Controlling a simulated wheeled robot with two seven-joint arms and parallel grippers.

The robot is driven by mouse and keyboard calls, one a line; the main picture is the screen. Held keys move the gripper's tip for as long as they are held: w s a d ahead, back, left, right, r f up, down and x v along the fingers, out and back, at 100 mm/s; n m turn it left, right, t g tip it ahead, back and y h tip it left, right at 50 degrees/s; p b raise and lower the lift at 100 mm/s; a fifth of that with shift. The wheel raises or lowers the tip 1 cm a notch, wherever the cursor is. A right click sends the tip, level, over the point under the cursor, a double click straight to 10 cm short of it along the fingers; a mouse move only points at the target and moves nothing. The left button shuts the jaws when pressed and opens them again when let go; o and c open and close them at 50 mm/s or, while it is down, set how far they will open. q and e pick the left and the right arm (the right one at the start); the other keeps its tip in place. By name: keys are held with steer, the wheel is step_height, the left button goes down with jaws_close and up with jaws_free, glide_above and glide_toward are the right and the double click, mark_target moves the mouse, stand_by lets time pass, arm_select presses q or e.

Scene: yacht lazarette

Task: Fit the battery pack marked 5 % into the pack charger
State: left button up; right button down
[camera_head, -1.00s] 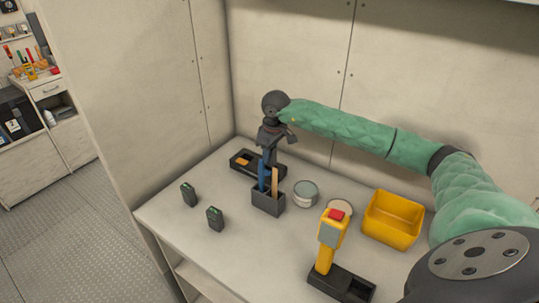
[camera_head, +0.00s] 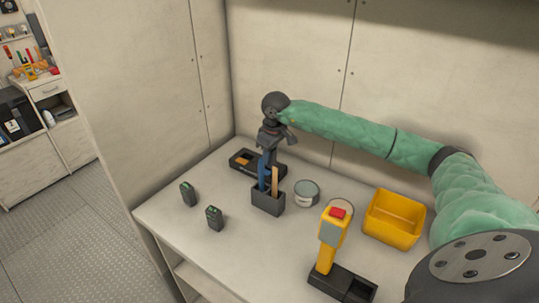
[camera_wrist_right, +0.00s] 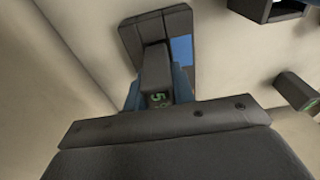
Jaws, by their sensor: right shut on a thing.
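My right gripper (camera_head: 268,150) points down at the back left of the bench. In the right wrist view it is shut on a dark battery pack (camera_wrist_right: 154,72) with a green "5 %" mark. The dark pack charger (camera_head: 243,162) lies flat below and behind the gripper, with an orange patch in the head view. In the wrist view a dark flat unit with a blue panel, seemingly the charger (camera_wrist_right: 130,38), is just beyond the pack's end. I cannot tell whether the pack touches it or sits in it. My left gripper is not in view.
Two dark packs (camera_head: 188,194) (camera_head: 215,218) stand at the left. A dark caddy (camera_head: 268,203) with upright blue and wooden handles is close in front of the gripper. A round tin (camera_head: 306,196), yellow bin (camera_head: 393,220) and yellow tool (camera_head: 330,245) stand right. Walls close the back.

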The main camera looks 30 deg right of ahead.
steer(key=shift+f+b, duration=1.05)
steer(key=shift+f, duration=0.1)
steer(key=c, duration=1.1)
jaws_free()
steer(key=shift+r, duration=0.2)
